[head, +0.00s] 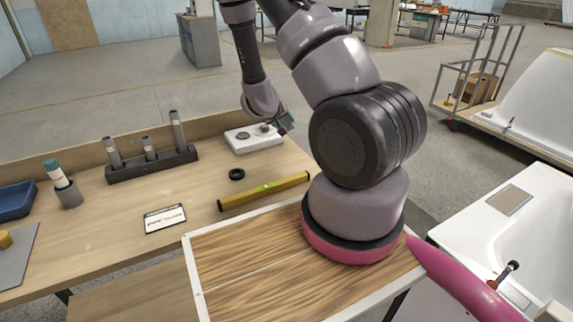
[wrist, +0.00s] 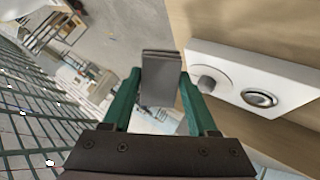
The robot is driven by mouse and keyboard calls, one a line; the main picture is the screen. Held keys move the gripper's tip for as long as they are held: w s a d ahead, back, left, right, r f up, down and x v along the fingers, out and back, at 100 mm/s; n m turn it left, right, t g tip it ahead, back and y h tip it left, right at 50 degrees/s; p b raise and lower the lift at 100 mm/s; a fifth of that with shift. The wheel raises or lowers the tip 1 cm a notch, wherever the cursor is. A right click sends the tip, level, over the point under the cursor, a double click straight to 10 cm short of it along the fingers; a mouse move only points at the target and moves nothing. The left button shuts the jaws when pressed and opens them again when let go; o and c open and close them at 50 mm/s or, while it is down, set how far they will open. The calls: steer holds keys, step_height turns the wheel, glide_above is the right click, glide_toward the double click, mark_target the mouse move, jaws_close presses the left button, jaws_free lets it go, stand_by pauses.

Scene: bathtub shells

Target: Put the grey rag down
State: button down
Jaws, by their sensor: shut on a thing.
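The grey rag (wrist: 161,78) shows in the wrist view as a small folded grey block between the green fingers. My gripper (wrist: 160,90) is shut on it, one finger on each side. In the head view my gripper (head: 286,122) is at the far right end of the wooden workbench (head: 110,225), beside a white plate with round fittings (head: 250,142). The rag cannot be clearly made out there. In the wrist view the white plate (wrist: 235,88) lies just right of the rag, with the floor visible past the bench edge.
A yellow spirit level (head: 264,190), a black ring (head: 237,174) and a label card (head: 165,218) lie on the bench. A dark holder with upright tools (head: 152,165), a capped bottle in a cup (head: 66,188) and a blue tray (head: 14,200) stand left. Bare wood lies between them.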

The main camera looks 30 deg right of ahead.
mark_target(289, 127)
steer(key=m+g, duration=0.1)
steer(key=s+d+f+m+g, duration=0.1)
steer(key=g, duration=0.1)
steer(key=shift+s+d+f+m, duration=0.1)
steer(key=shift+s+f+m, duration=0.05)
steer(key=shift+f+m, duration=0.15)
steer(key=shift+s+d+f+m+g+y, duration=0.15)
steer(key=shift+s+m+g+y, duration=0.2)
steer(key=shift+m+g+y, duration=0.2)
steer(key=s+a+r+m+g+y, duration=0.2)
steer(key=s+m+y, duration=0.4)
steer(key=m, duration=0.5)
steer(key=shift+s+a+r+m+y, duration=0.2)
steer(key=shift+a+r+m+y, duration=0.2)
steer(key=shift+a+y, duration=0.65)
steer(key=shift+a+g, duration=0.15)
steer(key=shift+g, duration=0.1)
step_height(289, 127, down, 10)
steer(key=shift+r, duration=0.25)
steer(key=shift+c, duration=0.9)
jaws_free()
